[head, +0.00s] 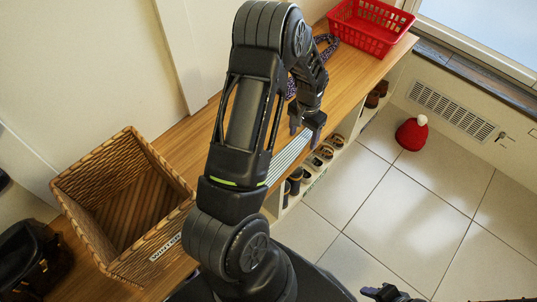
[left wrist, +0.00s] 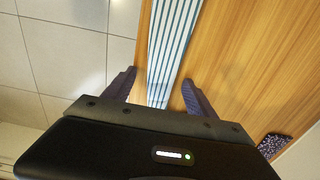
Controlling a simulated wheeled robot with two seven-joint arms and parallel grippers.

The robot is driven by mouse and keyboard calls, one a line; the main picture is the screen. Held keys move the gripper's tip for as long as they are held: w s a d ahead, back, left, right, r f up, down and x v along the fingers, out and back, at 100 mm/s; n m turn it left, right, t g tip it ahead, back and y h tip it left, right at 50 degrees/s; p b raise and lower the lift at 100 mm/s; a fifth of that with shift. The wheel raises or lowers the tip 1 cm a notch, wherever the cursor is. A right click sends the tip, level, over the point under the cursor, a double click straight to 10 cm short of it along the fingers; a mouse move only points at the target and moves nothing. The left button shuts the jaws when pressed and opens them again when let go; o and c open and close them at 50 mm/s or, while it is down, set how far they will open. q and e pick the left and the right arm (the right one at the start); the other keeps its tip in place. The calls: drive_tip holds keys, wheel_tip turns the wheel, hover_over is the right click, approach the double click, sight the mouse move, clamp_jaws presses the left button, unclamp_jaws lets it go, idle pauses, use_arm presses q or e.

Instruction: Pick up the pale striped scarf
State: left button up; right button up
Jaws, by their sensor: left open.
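The pale striped scarf (head: 289,157) lies flat along the front edge of the wooden bench top in the head view, partly hidden behind my left arm. My left gripper (head: 305,131) is open and points down over the scarf. In the left wrist view the scarf (left wrist: 168,40) runs lengthwise between the two spread fingertips (left wrist: 158,92), with a gap on each side. It is not gripped. What seems to be the tip of my right gripper (head: 386,293) shows at the bottom edge of the head view, mostly cut off.
A wicker basket (head: 168,247) labelled "WINTER" stands at the left of the bench (head: 183,137). A red plastic basket (head: 368,45) and a dark patterned cloth (head: 327,48) are at its far end. Shoes (head: 314,160) fill cubbies below. A red hat (head: 411,134) lies on the tiled floor.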

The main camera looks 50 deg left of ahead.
use_arm(q)
drive_tip(key=shift+c, duration=0.5)
clamp_jaws()
idle(0.4)
